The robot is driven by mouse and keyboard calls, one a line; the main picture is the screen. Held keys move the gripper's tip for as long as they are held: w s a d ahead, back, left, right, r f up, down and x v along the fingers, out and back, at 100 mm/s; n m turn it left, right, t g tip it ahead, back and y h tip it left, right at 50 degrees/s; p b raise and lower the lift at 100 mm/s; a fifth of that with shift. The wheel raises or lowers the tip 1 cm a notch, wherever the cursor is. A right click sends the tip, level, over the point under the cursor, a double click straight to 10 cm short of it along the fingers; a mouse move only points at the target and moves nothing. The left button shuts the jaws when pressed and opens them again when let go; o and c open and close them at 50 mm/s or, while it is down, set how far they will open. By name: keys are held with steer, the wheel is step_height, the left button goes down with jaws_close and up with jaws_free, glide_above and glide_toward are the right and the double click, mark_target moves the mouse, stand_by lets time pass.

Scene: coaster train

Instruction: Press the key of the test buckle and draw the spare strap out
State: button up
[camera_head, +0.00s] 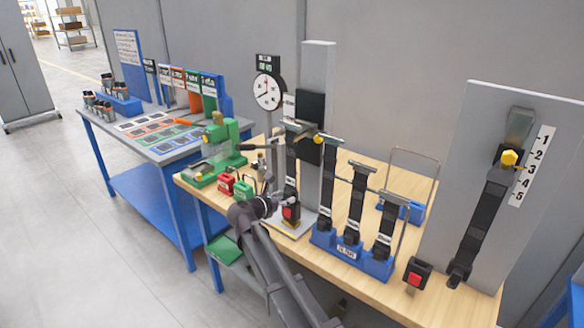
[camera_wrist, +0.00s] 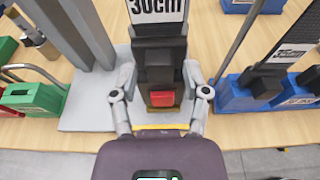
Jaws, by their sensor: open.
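The test buckle (camera_head: 291,212) is a black buckle with a red key, low on the grey stand. In the wrist view the buckle (camera_wrist: 160,60) fills the middle, with its red key (camera_wrist: 162,98) facing me. A dark strap (camera_head: 291,165) rises from the buckle; its white label (camera_wrist: 157,8) reads 30cm. My gripper (camera_wrist: 160,85) is open, with one finger on each side of the buckle. I cannot tell whether the fingers touch its sides. In the head view my gripper (camera_head: 272,206) is at the buckle, partly hidden by my arm.
A blue rack (camera_head: 345,255) with several upright straps stands to the right. Another buckle with a red key (camera_head: 416,277) is near the front edge. Green and red blocks (camera_head: 243,190) are close on the left. A dial gauge (camera_head: 267,91) stands behind.

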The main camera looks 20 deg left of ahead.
mark_target(290, 181)
jaws_close()
steer(key=shift+r, duration=0.25)
steer(key=shift+w+r+p, duration=0.15)
steer(key=shift+r+p, duration=2.2)
steer(key=shift+p, duration=0.25)
steer(key=f+v, duration=0.2)
steer(key=v, duration=0.9)
steer(key=shift+s+a+f, duration=0.2)
steer(key=shift+s+f, duration=0.1)
steer(key=shift+s, duration=0.4)
stand_by(0.6)
